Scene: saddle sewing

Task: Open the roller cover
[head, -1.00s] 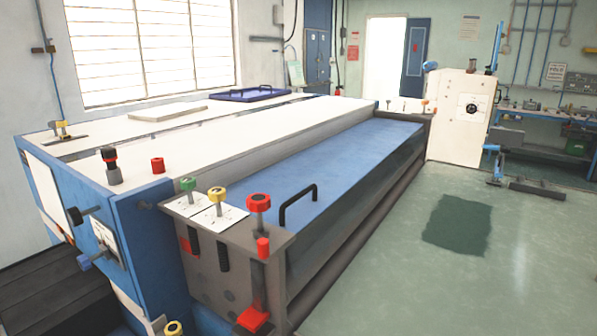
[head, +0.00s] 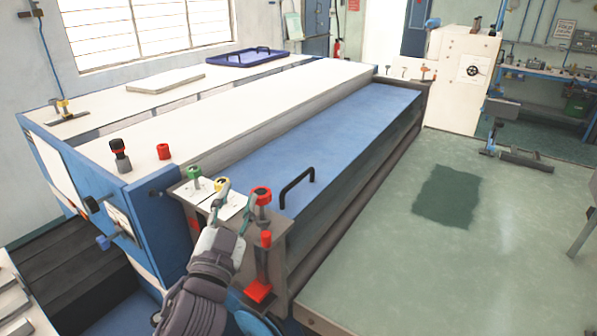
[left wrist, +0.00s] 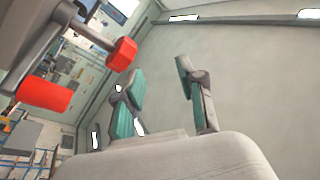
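The blue roller cover (head: 265,165) lies flat and closed along the front of the long machine. Its black handle (head: 297,188) stands up near the cover's near end. My left gripper (head: 230,198) is in front of the machine's near end plate, left of the handle and apart from it, by the red knob (head: 261,197) and yellow knob (head: 222,185). In the left wrist view its two green-padded fingers (left wrist: 158,100) are spread with nothing between them. A red knob also shows there (left wrist: 122,54), left of the fingers. My right gripper is not in view.
A green knob (head: 193,173) and a red clamp (head: 258,290) sit on the near end plate. A blue tray (head: 237,57) and a pale board (head: 165,81) lie on the machine's white top.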

